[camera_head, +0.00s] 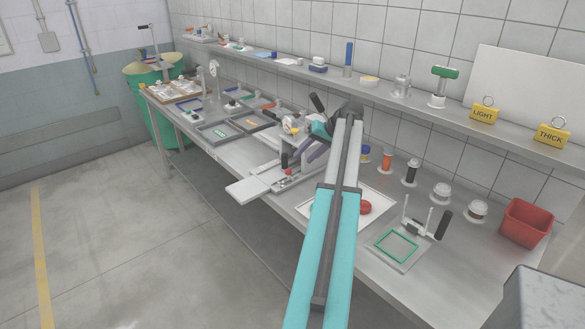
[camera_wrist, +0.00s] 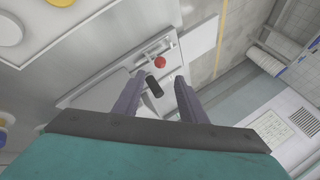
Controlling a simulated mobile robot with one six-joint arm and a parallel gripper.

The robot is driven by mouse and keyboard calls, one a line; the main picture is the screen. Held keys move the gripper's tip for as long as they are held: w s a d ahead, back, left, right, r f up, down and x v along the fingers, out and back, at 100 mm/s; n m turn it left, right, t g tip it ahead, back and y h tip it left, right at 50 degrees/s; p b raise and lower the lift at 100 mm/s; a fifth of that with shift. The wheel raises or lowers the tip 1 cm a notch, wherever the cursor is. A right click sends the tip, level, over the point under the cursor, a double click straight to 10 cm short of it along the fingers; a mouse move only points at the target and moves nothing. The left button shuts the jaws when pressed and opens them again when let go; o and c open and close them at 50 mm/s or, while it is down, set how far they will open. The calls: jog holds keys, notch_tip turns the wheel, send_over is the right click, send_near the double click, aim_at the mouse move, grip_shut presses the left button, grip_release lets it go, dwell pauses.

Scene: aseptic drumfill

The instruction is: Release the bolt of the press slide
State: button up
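The press slide shows as a pale flat plate (camera_head: 250,187) jutting past the bench's front edge; it also shows in the wrist view (camera_wrist: 199,38). By its rail stand an upright black handle (camera_head: 284,160) and a small red knob (camera_head: 288,172). In the wrist view the black handle (camera_wrist: 154,87) appears between my finger tips, with the red knob (camera_wrist: 160,62) just beyond. I cannot tell which of these is the bolt. My gripper (camera_wrist: 159,82) is open, its grey fingers apart on either side of the handle in the picture; contact is not visible. In the head view my gripper (camera_head: 303,163) is partly hidden by my arm.
The steel bench (camera_head: 235,152) holds several trays at the back left. A green-framed plate (camera_head: 397,246) and red bin (camera_head: 526,222) are at the right. A shelf (camera_head: 330,76) runs along the wall. The floor (camera_head: 110,240) in front is clear.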

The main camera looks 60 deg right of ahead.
jog(key=p+x, duration=0.2)
jog(key=x, duration=0.7)
jog(key=shift+w+f, duration=0.2)
jog(key=shift+f, duration=0.15)
grip_shut()
